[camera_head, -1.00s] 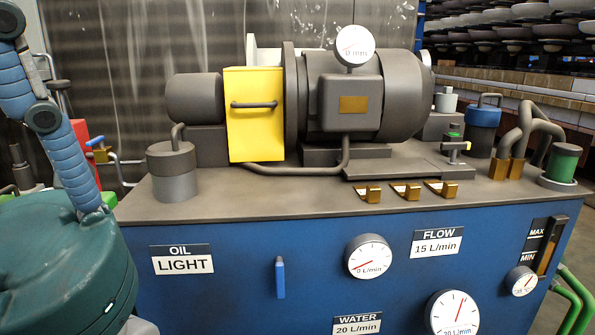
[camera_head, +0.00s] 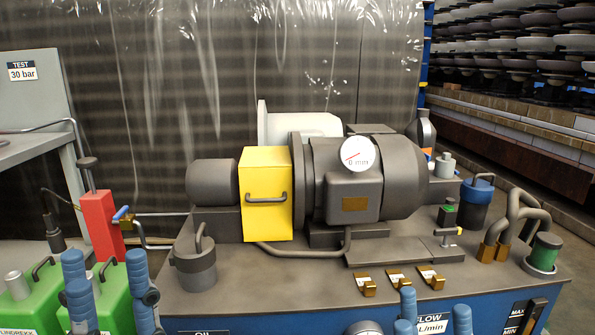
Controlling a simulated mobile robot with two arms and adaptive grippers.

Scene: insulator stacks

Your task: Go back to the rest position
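My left gripper (camera_head: 105,262) is at the lower left of the head view. Its blue ribbed fingers point up and stand well apart, with nothing seen between them. They overlap green containers behind. My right gripper (camera_head: 435,302) shows at the bottom edge, right of the middle. Its blue fingertips are apart and no held thing shows. They stand in front of the blue machine's front face. The palms of both grippers are below the frame.
The blue pump bench (camera_head: 265,322) fills the lower middle, with a yellow box (camera_head: 266,190), grey motor (camera_head: 400,180) and gauge (camera_head: 358,153) on top. Green containers (camera_head: 113,290) and a red block (camera_head: 101,228) are at left. A grey workbench (camera_head: 30,148) stands behind.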

